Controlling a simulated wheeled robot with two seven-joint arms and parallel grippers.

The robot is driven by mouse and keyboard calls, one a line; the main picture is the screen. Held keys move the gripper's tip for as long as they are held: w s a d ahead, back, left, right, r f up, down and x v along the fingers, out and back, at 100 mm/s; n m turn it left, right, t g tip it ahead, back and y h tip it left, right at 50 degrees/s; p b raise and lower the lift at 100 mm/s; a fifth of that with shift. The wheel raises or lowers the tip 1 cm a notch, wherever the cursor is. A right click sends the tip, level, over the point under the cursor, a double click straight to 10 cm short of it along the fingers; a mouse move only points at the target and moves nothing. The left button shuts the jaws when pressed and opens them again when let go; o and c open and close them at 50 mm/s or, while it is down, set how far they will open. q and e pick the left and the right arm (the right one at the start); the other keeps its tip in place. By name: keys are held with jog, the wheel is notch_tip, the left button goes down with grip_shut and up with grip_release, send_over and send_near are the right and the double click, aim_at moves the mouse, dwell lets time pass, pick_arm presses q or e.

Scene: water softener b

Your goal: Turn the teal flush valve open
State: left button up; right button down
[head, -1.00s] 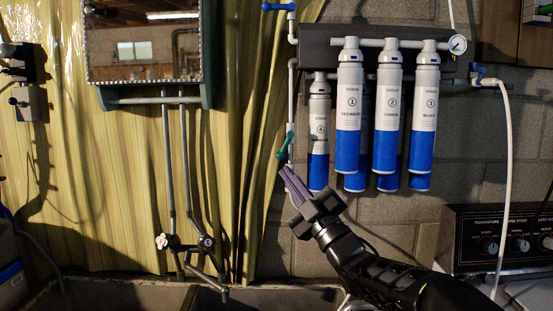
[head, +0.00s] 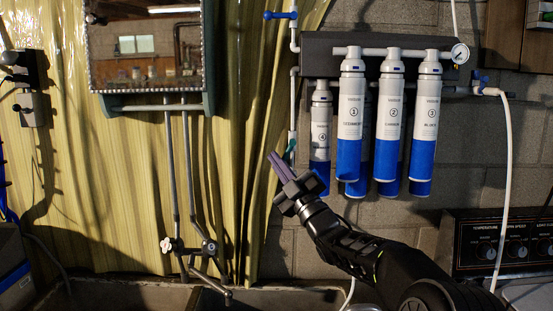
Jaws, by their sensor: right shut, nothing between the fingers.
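The teal flush valve handle (head: 290,149) sits on the white vertical pipe left of the filter cartridges, slanting up to the right. My right gripper (head: 274,157) is just left of and below the handle, its purple fingers shut with nothing between them. The fingertips point up and left. The gripper partly covers the lower part of the valve, and I cannot tell whether it touches the handle. My left gripper is not in the head view.
White and blue filter cartridges (head: 349,120) hang right of the valve, with a gauge (head: 460,53) at upper right. A blue handle (head: 280,15) is on the pipe above. A yellow curtain (head: 245,110) hangs behind the gripper. A sink (head: 110,295) lies below.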

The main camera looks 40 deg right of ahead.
jog(key=shift+d+f, duration=0.45)
jog(key=shift+d, duration=0.05)
jog(key=b, duration=0.1)
jog(key=d+b, duration=0.1)
jog(key=shift+s+f+b, duration=0.25)
jog(key=shift+f+b, duration=0.05)
jog(key=shift+f, duration=0.1)
